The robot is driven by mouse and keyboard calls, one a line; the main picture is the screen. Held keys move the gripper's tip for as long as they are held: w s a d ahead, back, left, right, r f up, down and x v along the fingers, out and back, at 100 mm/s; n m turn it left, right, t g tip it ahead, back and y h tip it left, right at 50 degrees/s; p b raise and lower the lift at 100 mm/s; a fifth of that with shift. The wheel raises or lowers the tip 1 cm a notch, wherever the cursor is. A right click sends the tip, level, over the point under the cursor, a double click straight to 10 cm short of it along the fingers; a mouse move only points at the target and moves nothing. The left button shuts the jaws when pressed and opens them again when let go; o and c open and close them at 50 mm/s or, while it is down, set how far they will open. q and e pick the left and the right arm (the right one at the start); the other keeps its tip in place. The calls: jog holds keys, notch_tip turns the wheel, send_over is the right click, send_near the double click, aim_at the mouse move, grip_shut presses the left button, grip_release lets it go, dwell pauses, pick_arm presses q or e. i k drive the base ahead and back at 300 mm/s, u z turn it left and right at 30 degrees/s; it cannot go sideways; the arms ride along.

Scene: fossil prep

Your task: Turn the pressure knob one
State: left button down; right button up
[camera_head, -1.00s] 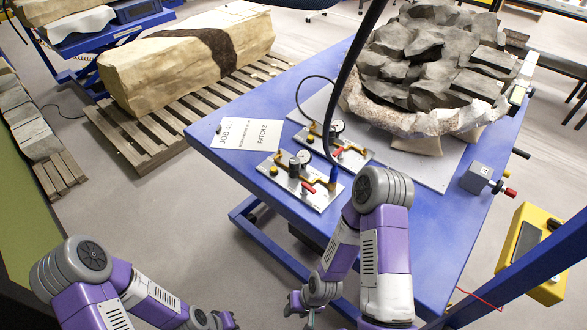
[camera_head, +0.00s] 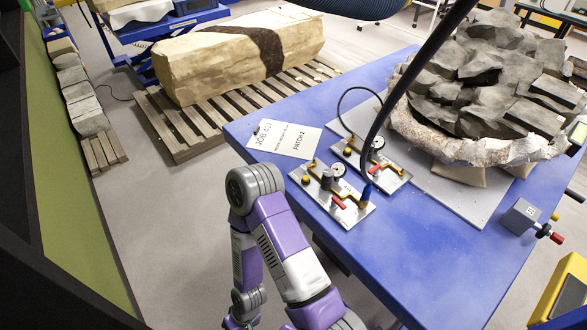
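Two metal valve panels with brass pipes lie on the blue table. The near panel (camera_head: 354,214) carries a dark upright knob (camera_head: 328,178), a round gauge (camera_head: 338,170), a red lever (camera_head: 338,202) and a small yellow knob (camera_head: 305,180). The far panel (camera_head: 400,181) has its own gauge (camera_head: 378,142) and red lever (camera_head: 378,168). Which knob is the pressure knob is not readable.
A white card (camera_head: 284,139) reading JOB 417 and PATCH 2 lies left of the panels on the blue table (camera_head: 400,260). A large grey fossil block (camera_head: 480,75) fills the table's back right. A grey box (camera_head: 520,215) sits at the right edge.

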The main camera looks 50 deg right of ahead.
aim_at(328, 174)
jog(key=u, duration=0.05)
jog(key=k, duration=0.75)
jog(key=z, duration=0.95)
jog(key=i, duration=0.5)
